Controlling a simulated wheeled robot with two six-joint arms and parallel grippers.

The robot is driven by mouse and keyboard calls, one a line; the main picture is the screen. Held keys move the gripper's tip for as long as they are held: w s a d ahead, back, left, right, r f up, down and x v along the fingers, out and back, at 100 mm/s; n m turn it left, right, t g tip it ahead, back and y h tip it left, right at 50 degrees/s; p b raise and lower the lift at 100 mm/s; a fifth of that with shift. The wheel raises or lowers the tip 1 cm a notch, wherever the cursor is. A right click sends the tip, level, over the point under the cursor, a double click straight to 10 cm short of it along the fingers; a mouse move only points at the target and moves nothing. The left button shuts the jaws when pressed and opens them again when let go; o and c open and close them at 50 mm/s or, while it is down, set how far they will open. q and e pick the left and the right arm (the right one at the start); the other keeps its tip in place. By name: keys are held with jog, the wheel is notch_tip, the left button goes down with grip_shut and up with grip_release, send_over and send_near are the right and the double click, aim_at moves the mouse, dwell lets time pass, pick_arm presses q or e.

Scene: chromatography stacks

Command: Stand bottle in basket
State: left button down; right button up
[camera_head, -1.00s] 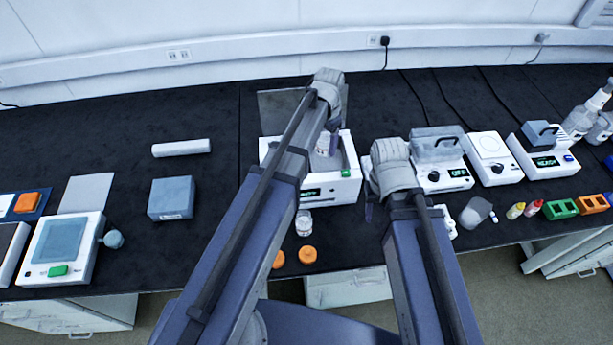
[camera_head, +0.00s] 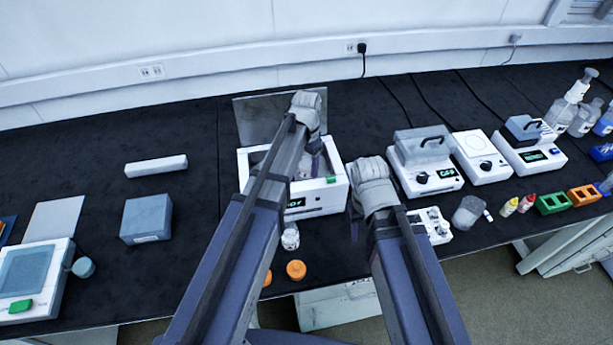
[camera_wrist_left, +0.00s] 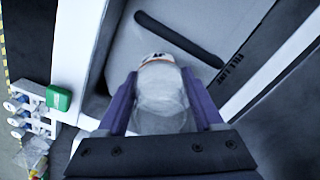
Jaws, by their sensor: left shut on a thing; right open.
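My left gripper (camera_head: 312,170) is shut on a clear bottle (camera_wrist_left: 160,105), inside the opening of the white bath (camera_head: 322,197) with its lid (camera_head: 258,120) raised. The left wrist view shows the bottle between the purple fingers, over a grey surface with a dark bar (camera_wrist_left: 180,40). A wall there carries fill-line lettering. I cannot clearly make out a basket, nor whether the bottle touches anything below. My right gripper (camera_head: 355,222) is open and empty, just right of the bath, its fingers mostly hidden by the wrist.
A second small clear bottle (camera_head: 290,238) stands in front of the bath, near an orange cap (camera_head: 296,270). A blue-grey box (camera_head: 146,218) stands to the left. A lidded device (camera_head: 425,165) stands to the right. Dark bench is free between box and bath.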

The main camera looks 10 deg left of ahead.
aim_at(307, 172)
pick_arm(q)
jog(key=shift+f+b, duration=1.75)
jog(key=shift+f, duration=0.05)
jog(key=shift+f, duration=0.15)
jog(key=shift+c, duration=0.2)
grip_release()
notch_tip(307, 172, up, 12)
jog(key=p, duration=1.2)
jog(key=shift+r, duration=0.25)
jog(key=s+d+n, duration=0.1)
jog(key=s+d, duration=0.2)
jog(key=s, duration=0.7)
jog(key=s+d+n+y, duration=0.1)
jog(key=s+d+n, duration=0.1)
jog(key=s, duration=0.7)
jog(key=shift+s+d, duration=0.35)
jog(key=shift+d, duration=0.5)
